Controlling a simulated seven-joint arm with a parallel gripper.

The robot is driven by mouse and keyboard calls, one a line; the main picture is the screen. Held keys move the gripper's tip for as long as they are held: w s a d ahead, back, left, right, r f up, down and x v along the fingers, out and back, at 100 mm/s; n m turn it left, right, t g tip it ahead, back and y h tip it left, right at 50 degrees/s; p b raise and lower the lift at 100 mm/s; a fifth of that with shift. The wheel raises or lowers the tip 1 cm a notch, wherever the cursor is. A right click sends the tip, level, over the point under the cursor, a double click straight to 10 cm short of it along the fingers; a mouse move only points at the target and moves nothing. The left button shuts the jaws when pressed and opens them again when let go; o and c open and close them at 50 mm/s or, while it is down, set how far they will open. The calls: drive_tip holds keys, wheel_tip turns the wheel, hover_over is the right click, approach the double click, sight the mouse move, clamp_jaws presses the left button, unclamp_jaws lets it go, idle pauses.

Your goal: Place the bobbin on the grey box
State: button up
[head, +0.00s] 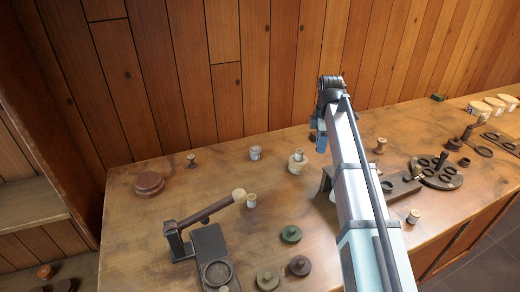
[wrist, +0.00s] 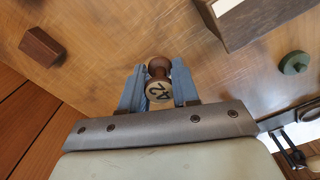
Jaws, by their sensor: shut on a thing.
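My gripper (wrist: 158,88) is shut on a brown wooden bobbin (wrist: 158,67) in the wrist view. Its pale round end, marked with dark figures, faces the camera between the two blue-grey fingers. In the head view my gripper (head: 318,138) is over the back of the bench, and the bobbin cannot be made out there. A dark grey-brown box (wrist: 245,32) with a pale patch on top stands at the upper right of the wrist view, apart from the bobbin. I cannot tell for certain that it is the grey box. In the head view my arm covers part of the bench.
A pale spool (head: 297,163) stands left of my gripper. A dark round holed plate (head: 437,173) lies at right. A red-brown block (wrist: 41,47) shows in the wrist view.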

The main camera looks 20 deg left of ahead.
drive_tip(key=s+a+r+n, duration=0.1)
drive_tip(key=a, duration=0.9)
drive_tip(key=s+a+r+n, duration=0.1)
drive_tip(key=s+a+r, duration=0.1)
drive_tip(key=a, duration=0.7)
drive_tip(key=r, duration=0.1)
hover_over(256, 149)
drive_tip(key=shift+f+m, duration=0.55)
drive_tip(key=shift+f, duration=1.85)
drive_tip(key=shift+f+m, duration=0.55)
drive_tip(key=shift+f, duration=1.85)
drive_tip(key=shift+f, duration=0.15)
drive_tip(key=o, duration=1)
wheel_tip(256, 149, up, 12)
drive_tip(key=shift+r, duration=0.15)
